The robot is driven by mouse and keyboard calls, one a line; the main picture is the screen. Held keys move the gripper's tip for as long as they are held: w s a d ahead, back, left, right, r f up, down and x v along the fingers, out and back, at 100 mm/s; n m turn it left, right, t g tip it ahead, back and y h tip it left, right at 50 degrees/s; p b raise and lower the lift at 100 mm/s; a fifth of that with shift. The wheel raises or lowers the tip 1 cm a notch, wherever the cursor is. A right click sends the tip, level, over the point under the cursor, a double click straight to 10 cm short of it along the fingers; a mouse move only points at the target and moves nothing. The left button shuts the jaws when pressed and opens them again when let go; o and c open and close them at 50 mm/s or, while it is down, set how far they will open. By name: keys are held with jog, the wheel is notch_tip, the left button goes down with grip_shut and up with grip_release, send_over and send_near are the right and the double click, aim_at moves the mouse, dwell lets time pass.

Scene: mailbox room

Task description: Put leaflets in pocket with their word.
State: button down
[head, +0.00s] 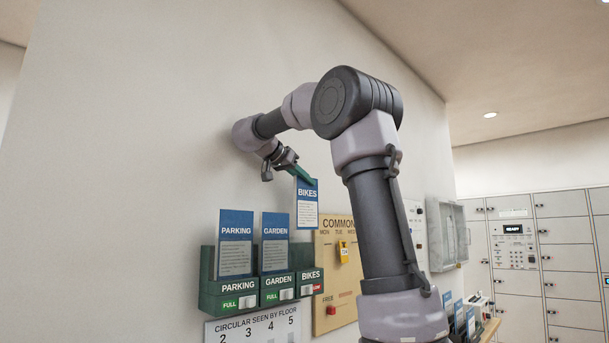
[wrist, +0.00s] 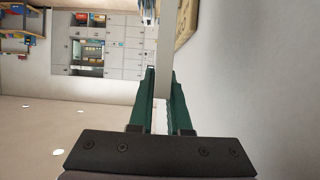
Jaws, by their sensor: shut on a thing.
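In the wrist view the leaflet (wrist: 165,45) shows edge-on between the fingers (wrist: 158,100). A PARKING leaflet (head: 235,245) stands in the PARKING pocket (head: 237,288), which has a green FULL tag. A GARDEN leaflet (head: 275,243) stands in the GARDEN pocket (head: 277,282), also tagged FULL. The BIKES pocket has a red LOW tag; its inside is hidden.
A COMMON notice board (head: 330,285) hangs right of the pockets, behind the leaflet. A floor chart (head: 250,328) is below them. More blue-headed leaflets (head: 458,317) stand lower right beside my arm. Grey lockers (head: 560,250) are at the far right. The wall above the pockets is bare.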

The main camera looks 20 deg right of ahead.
jog(key=shift+f, duration=2.85)
jog(key=c, duration=0.8)
grip_release()
jog(key=shift+a, duration=0.1)
jog(key=v, duration=1)
jog(key=shift+s+a+r, duration=0.1)
jog(key=shift+s+a, duration=0.05)
jog(key=shift+a, duration=0.1)
jog(key=shift+s, duration=0.1)
